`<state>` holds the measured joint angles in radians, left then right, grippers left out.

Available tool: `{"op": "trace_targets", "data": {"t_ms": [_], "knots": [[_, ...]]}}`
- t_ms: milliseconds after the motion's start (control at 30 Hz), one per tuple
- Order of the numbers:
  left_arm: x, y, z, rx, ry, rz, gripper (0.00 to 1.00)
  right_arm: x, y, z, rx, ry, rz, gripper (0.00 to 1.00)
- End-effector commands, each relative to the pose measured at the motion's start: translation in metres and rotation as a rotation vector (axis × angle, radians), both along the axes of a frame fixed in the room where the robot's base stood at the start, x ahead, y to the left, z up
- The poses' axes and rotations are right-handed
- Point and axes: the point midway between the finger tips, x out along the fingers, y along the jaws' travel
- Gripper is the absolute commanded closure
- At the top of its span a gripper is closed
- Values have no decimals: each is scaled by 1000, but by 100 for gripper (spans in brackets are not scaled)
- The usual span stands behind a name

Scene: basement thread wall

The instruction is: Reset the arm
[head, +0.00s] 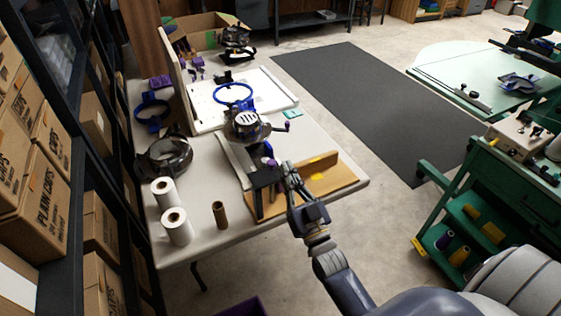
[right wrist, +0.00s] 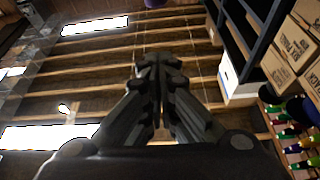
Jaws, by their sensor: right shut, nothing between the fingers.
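My right gripper (head: 289,172) is over the front right part of the table, beside a black stand on a wooden board (head: 335,180). In the right wrist view its fingers (right wrist: 158,65) are together, with nothing between them. That view looks up at the ceiling beams, so the wrist camera points upward. My left gripper is not in the head view. I cannot tell from the head view whether the right gripper touches the stand or the board.
The white table (head: 205,160) carries a machine with a crank (head: 246,125), a blue hoop (head: 233,94), white rolls (head: 176,226) and a brown tube (head: 219,214). A green cart (head: 480,205) stands at right. Shelves with boxes (head: 40,130) line the left. A dark mat (head: 365,105) lies behind.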

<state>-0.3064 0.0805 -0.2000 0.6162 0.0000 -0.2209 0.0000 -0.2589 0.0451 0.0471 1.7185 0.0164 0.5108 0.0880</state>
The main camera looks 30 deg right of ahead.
Motion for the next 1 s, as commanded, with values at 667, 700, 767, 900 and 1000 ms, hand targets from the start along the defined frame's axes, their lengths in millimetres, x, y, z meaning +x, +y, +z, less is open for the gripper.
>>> {"op": "trace_targets", "data": {"t_ms": [667,700,767,900,1000], "knots": [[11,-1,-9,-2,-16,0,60,-38,4,-54,0,89,6,100],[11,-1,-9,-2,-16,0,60,-36,6,-74,0,139,10,100],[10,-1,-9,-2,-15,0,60,-36,11,-112,-2,233,16,100],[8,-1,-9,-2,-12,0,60,-50,23,-217,-13,497,40,100],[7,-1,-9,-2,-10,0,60,-75,32,-290,-29,687,58,100]]}}
